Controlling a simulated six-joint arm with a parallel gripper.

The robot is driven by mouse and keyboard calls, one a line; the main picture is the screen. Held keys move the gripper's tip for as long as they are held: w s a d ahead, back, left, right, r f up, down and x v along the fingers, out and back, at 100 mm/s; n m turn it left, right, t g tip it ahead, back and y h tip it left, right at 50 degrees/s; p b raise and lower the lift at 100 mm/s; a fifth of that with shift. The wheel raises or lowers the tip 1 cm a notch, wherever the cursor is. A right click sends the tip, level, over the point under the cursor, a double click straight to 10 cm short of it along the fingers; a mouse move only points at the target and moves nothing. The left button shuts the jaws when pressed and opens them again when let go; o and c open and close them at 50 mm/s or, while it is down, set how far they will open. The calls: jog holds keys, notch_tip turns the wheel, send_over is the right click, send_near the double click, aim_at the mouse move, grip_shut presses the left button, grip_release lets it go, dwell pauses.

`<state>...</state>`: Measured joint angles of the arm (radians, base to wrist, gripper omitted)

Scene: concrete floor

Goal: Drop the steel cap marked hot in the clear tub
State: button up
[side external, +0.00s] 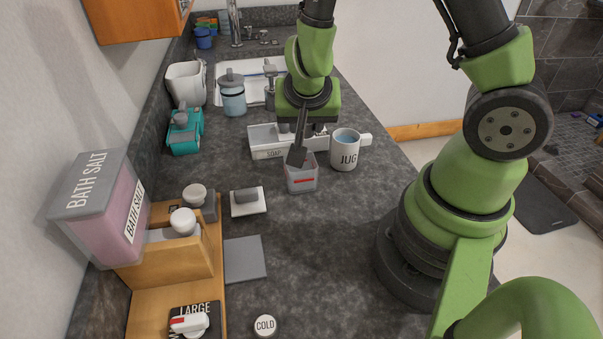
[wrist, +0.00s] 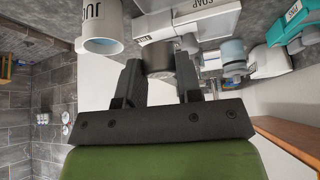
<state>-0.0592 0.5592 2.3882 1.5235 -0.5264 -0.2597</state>
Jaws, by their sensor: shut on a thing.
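My gripper (side external: 297,157) points down at the clear tub (side external: 301,184), which has a red mark on its front. The fingertips are at or just above the tub's rim in the side view; I cannot tell how far inside. In the wrist view my gripper (wrist: 159,72) is shut on a dark grey round steel cap (wrist: 158,56), held between the two fingers. No hot marking can be read on it. In the side view the fingers hide the cap. A pale cap marked COLD (side external: 265,325) lies on the counter at the front.
The JUG mug (side external: 345,150) stands close right of the tub, and the white SOAP box (side external: 268,152) is just behind. A small dish (side external: 248,203) and grey slab (side external: 245,259) lie to the left. The front counter is mostly clear.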

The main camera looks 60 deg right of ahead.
jog(key=shift+f, duration=0.25)
jog(key=o, duration=1)
jog(key=shift+r, duration=0.1)
jog(key=v, duration=0.9)
jog(key=shift+s+a+r, duration=0.15)
jog(key=shift+s+r, duration=0.05)
jog(key=shift+r, duration=0.15)
